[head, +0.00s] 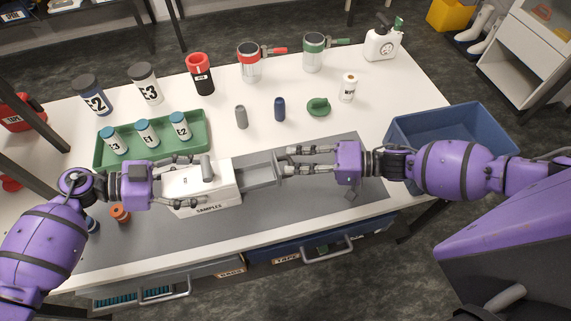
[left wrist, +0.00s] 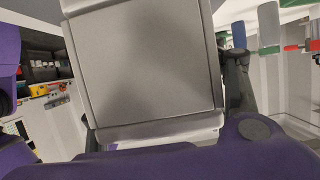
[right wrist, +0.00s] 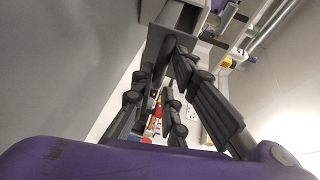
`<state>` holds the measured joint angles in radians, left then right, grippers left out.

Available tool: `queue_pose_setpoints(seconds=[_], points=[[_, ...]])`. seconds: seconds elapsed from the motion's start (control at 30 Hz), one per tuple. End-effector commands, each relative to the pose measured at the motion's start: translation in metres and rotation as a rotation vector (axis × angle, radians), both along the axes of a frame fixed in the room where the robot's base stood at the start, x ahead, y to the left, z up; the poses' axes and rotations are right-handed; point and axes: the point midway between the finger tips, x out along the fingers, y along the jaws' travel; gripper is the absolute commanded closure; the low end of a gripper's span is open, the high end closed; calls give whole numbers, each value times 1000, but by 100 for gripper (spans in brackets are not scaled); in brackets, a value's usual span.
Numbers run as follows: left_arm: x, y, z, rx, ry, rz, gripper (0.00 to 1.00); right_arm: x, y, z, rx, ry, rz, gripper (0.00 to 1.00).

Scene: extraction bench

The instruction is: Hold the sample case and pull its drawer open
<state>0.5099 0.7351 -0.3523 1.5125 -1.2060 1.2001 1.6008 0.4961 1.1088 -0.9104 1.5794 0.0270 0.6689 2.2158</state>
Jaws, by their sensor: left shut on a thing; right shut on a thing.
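The white sample case (head: 218,199), labelled "SAMPLES", stands on the grey mat with a grey handle on top. Its grey drawer (head: 262,173) sticks out of the right side, open and seemingly empty. My left gripper (head: 190,180) is shut on the case from the left, its fingers along the sides. The case fills much of the left wrist view (left wrist: 145,65). My right gripper (head: 287,161) is shut at the drawer's right end. The right wrist view shows its fingers meeting at the grey drawer front (right wrist: 160,42); the exact grip point is partly hidden.
A green tray (head: 207,145) with white bottles lies behind the left arm. A grey cylinder (head: 241,117), a blue cylinder (head: 280,109) and a green item (head: 318,107) stand behind the case. A blue bin (head: 440,118) is at right. An orange-topped item (head: 120,213) is front left.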

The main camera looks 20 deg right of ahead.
Motion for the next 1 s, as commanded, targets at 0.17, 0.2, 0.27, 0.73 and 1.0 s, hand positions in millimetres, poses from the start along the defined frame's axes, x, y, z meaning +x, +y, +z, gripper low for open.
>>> queue_pose_setpoints(seconds=[0.17,0.2,0.27,0.73,1.0], points=[[1,4,-3,6,3,5,76,-1,-7,-8,-25,2,-6,100],[1,4,-3,7,3,5,76,-1,-7,-8,-25,2,-6,100],[1,4,-3,7,3,6,76,-1,-7,-9,-24,3,-7,80],[0,3,-3,8,2,3,76,0,-4,7,-13,0,-3,71],[0,2,-4,8,2,2,77,-1,-4,59,-13,-2,-1,71]])
